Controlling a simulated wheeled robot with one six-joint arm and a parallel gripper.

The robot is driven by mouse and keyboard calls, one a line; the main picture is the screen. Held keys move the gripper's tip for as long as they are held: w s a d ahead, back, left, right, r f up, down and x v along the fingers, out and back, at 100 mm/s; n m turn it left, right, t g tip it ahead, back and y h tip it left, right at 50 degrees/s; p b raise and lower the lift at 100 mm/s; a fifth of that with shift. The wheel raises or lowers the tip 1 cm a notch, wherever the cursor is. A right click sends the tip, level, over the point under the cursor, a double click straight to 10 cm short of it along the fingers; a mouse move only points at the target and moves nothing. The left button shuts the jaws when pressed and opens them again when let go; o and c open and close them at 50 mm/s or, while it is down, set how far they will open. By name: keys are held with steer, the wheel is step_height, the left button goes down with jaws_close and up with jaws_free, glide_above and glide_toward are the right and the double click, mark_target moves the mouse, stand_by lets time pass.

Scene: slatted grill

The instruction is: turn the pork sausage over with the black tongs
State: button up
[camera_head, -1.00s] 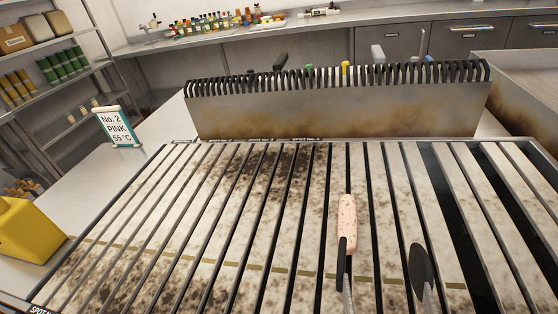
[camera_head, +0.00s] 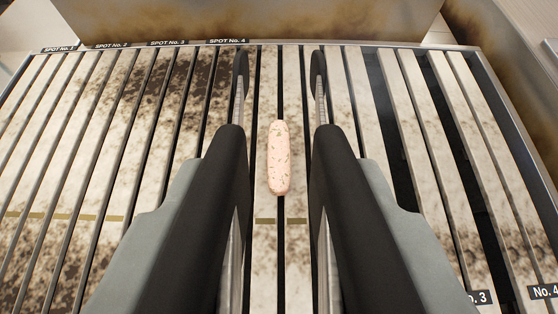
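The pork sausage (camera_head: 278,160) is pale pink with dark specks. It lies lengthwise on the grill (camera_head: 265,275), over the gap between two slats in the middle of the view. The black tongs (camera_head: 240,75) are held in my gripper (camera_head: 280,132), whose big dark fingers fill the lower left and lower right. The tongs' jaws are spread, one black tip to each side of the sausage's line and a little past its far end in the picture. Neither tip appears to touch the sausage. Their height above the slats is hard to tell. The fingers hide the tongs' handles.
A brown-stained metal splash wall (camera_head: 270,18) stands behind the grill. Spot labels (camera_head: 228,41) run along the grill's back edge, and number labels (camera_head: 478,297) show at lower right. The slats around the sausage are bare.

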step_height(320, 180, down, 6)
stand_by(0.9)
steer(key=shift+s+f, duration=0.1)
steer(key=o, duration=0.5)
steer(key=shift+c, duration=1.4)
steer(key=shift+f, duration=0.2)
